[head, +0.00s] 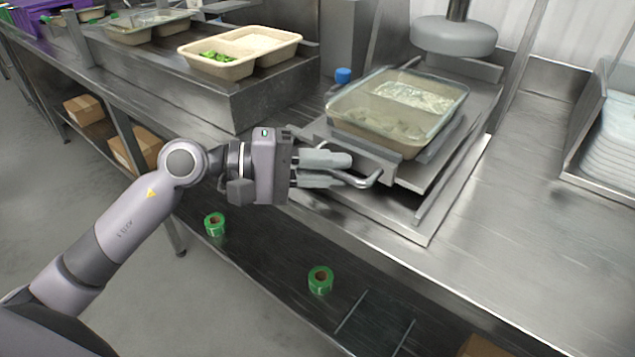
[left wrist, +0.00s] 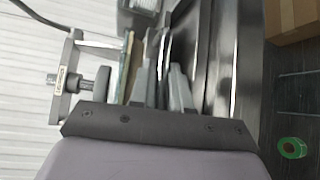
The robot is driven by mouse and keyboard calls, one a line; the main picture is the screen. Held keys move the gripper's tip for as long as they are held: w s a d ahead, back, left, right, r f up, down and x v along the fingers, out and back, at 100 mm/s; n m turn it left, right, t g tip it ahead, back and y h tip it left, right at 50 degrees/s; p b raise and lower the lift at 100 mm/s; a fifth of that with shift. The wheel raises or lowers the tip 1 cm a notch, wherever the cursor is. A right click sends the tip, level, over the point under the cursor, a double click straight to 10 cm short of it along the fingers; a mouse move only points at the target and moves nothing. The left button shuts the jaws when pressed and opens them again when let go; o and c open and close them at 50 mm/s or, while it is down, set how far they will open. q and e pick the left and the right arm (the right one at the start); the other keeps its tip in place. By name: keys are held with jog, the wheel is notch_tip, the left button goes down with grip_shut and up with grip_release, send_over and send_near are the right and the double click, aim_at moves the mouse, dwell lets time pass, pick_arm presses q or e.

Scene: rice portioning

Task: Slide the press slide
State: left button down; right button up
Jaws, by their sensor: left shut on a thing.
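The press slide (head: 472,122) is a flat metal plate on the base of the press, with a bent metal handle (head: 371,179) at its front. A clear lidded container (head: 400,115) with pale contents sits on the slide. My left gripper (head: 346,170) is shut on the handle, its fingers above and below the bar. In the left wrist view the two fingers (left wrist: 163,75) are close together at the slide's front; the handle between them is mostly hidden. The round grey press head (head: 454,36) hangs behind the container, up and to its right. My right gripper is not seen.
A beige two-part tray (head: 240,66) with rice and green food stands on a raised steel shelf at left. A blue knob (head: 343,75) is behind the slide. A rack of stacked trays (head: 612,120) stands at right. Green tape rolls (head: 320,279) lie on the lower shelf.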

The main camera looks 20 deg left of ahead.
pick_arm(q)
jog(key=shift+w, duration=0.2)
jog(key=shift+d, duration=0.1)
jog(key=c, duration=1.2)
grip_release()
jog(key=shift+a, duration=0.25)
jog(key=b+v, duration=0.2)
jog(key=v, duration=0.3)
jog(key=shift+s+a+f, duration=0.1)
jog(key=shift+s+a, duration=0.1)
jog(key=shift+a, duration=0.1)
jog(key=shift+s+a+r, duration=0.25)
jog(key=shift+a, duration=0.2)
